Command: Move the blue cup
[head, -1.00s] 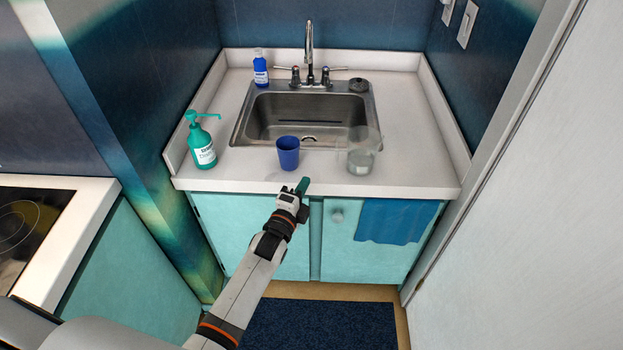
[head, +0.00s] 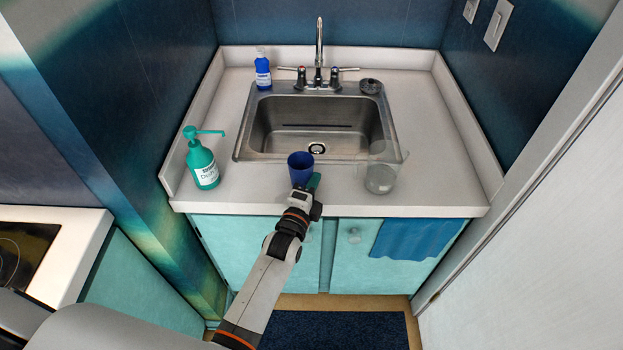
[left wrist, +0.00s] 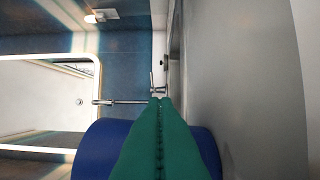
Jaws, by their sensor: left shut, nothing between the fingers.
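The blue cup (head: 300,165) stands upright on the white counter, in front of the sink. My left gripper (head: 314,182) is shut and empty, with its green fingers just in front of the cup's right side. The fingers and wrist hide the cup's lower part in the head view. In the left wrist view the shut green fingers (left wrist: 160,130) cover the middle of the blue cup (left wrist: 95,150), which shows on both sides of them. I cannot tell whether the fingers touch the cup. My right gripper is not in view.
A clear glass jug (head: 380,178) stands on the counter to the cup's right. A green pump bottle (head: 202,160) is at the left, and a blue bottle (head: 262,70) is behind it. The steel sink (head: 280,125) with its faucet (head: 319,50) lies behind the cup.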

